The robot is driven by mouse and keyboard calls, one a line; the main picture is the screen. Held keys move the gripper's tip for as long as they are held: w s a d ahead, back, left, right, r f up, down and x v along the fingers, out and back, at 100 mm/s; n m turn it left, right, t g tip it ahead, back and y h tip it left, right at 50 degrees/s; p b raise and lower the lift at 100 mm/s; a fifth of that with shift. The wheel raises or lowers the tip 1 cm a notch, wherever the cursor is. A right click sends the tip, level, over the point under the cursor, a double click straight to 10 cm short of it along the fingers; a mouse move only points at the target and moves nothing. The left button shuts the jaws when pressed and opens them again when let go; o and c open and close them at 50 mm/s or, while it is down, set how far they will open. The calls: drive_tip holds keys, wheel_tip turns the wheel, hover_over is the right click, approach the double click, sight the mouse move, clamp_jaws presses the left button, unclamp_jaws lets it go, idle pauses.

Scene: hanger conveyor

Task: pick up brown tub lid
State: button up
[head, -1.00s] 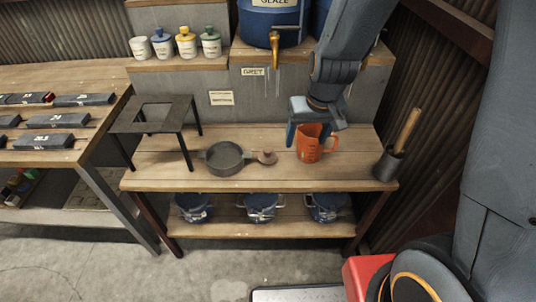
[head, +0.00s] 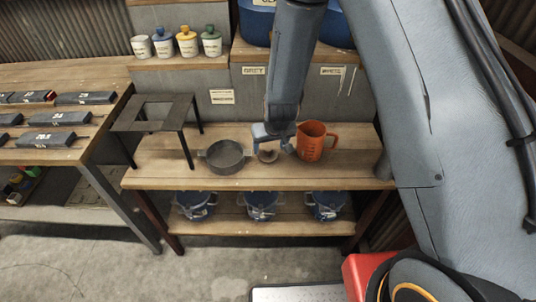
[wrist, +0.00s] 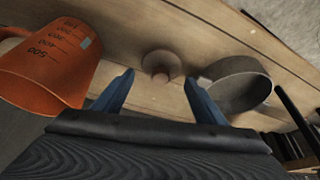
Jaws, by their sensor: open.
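The brown tub lid (head: 268,155) is a small round disc with a knob, lying on the wooden bench top between the dark pan and the orange jug. In the wrist view the lid (wrist: 161,66) lies beyond the fingertips, with its knob facing me. My gripper (head: 273,140) is above the lid, pointing down, and partly hides it in the head view. In the wrist view my gripper (wrist: 157,80) is open, its two blue fingers apart with nothing between them. I see a gap between the fingertips and the lid.
The orange measuring jug (head: 312,142) stands close to the right of my gripper. The dark pan (head: 226,157) sits close to the left. A black metal stand (head: 155,115) is farther left. Several blue lidded tubs (head: 262,205) stand on the lower shelf.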

sight(268, 149)
drive_tip(key=shift+p+x, duration=0.55)
drive_tip(key=shift+x, duration=1.4)
drive_tip(key=shift+a, duration=0.15)
drive_tip(key=c, duration=0.8)
drive_tip(key=shift+o, duration=0.2)
